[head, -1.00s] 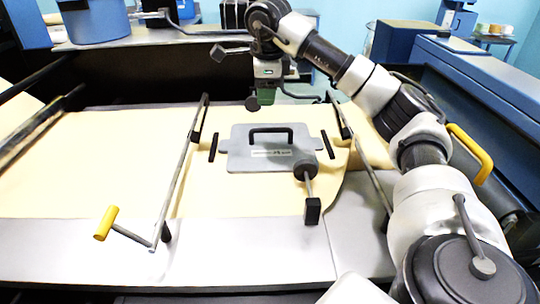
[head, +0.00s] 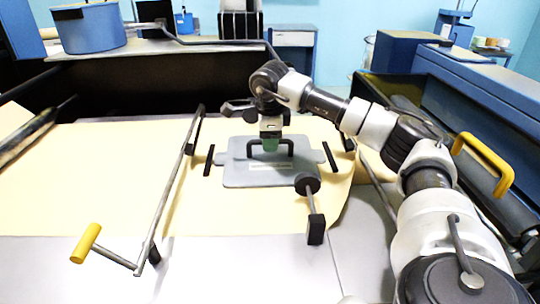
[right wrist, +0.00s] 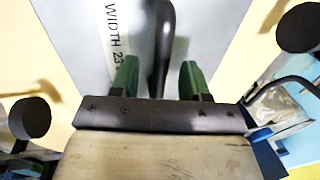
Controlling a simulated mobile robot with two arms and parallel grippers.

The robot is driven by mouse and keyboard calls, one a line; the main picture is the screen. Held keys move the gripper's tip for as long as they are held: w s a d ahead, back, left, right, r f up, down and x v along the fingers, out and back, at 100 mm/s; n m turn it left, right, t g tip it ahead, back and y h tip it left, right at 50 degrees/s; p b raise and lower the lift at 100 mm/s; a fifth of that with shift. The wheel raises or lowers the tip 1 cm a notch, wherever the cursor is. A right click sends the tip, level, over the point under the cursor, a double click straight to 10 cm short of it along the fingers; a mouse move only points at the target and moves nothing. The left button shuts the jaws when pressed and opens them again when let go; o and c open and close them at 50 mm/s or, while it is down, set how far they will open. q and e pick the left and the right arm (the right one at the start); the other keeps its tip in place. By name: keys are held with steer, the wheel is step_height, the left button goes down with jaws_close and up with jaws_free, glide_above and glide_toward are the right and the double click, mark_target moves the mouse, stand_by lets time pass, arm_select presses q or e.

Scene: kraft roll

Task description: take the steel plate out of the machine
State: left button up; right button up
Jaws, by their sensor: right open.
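The grey steel plate (head: 250,177) with a black bar handle (head: 289,148) lies flat on the tan paper in the machine. My right gripper (head: 270,146) is over the handle, pointing down. In the right wrist view its green fingers (right wrist: 158,78) are open, one on each side of the black handle (right wrist: 163,35), with gaps showing. The plate (right wrist: 220,30) there carries a white label reading "WIDTH 23", partly hidden by a finger. My left gripper is not in view.
Short black blocks (head: 209,160) stand beside the plate's left end. A black knob on a rod (head: 307,184) stands by its front right corner. A rail with a yellow-handled crank (head: 86,243) runs on the left. A yellow handle (head: 485,165) is at right.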

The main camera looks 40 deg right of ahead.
steer(key=shift+w+d+f, duration=0.15)
steer(key=shift+f, duration=0.7)
jaws_close()
stand_by(0.7)
steer(key=shift+r, duration=0.15)
